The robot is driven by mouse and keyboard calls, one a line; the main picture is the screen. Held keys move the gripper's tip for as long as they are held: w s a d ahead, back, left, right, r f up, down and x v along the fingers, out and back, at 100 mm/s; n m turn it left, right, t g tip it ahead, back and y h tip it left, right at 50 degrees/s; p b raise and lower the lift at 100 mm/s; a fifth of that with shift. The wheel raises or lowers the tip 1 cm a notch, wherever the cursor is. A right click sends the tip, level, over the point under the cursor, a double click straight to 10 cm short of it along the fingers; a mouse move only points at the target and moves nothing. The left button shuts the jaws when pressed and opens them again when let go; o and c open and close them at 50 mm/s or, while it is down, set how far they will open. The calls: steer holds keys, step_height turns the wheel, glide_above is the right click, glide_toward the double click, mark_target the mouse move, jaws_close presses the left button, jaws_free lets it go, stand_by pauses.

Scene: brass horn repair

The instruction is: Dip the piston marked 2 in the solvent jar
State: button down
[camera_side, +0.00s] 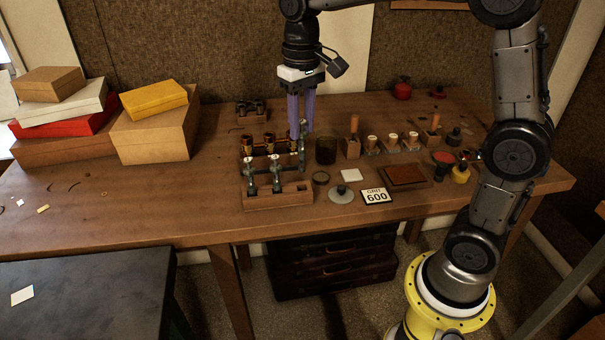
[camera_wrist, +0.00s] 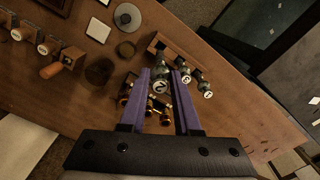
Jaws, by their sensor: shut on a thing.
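My gripper (camera_side: 301,134) has long purple fingers and points down over the wooden piston rack (camera_side: 290,196). It is shut on a grey piston (camera_side: 302,157), which is higher than the two pistons standing in the rack. In the wrist view the held piston (camera_wrist: 160,86) shows between the fingertips (camera_wrist: 160,73), its round white top seeming to read 2. The other two pistons (camera_wrist: 185,79) (camera_wrist: 208,94) sit beside it, also with numbered tops. The dark glass jar (camera_side: 326,151), which looks like the solvent jar, stands just right of the held piston, apart from it; it also shows in the wrist view (camera_wrist: 98,71).
Brass-and-black valve casings (camera_side: 258,145) stand behind the rack. A wooden block with a handle (camera_side: 352,146) stands close right of the jar.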

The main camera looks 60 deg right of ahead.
steer(key=shift+s+r+n, duration=0.15)
steer(key=shift+n, duration=0.15)
steer(key=w+d+r, duration=0.1)
steer(key=d+r, duration=0.2)
steer(key=d, duration=0.5)
steer(key=w+d+r, duration=0.2)
steer(key=d, duration=0.5)
steer(key=shift+w+d+r, duration=0.3)
steer(key=shift+d+r, duration=0.1)
step_height(320, 180, down, 12)
steer(key=shift+f, duration=0.15)
stand_by(5.1)
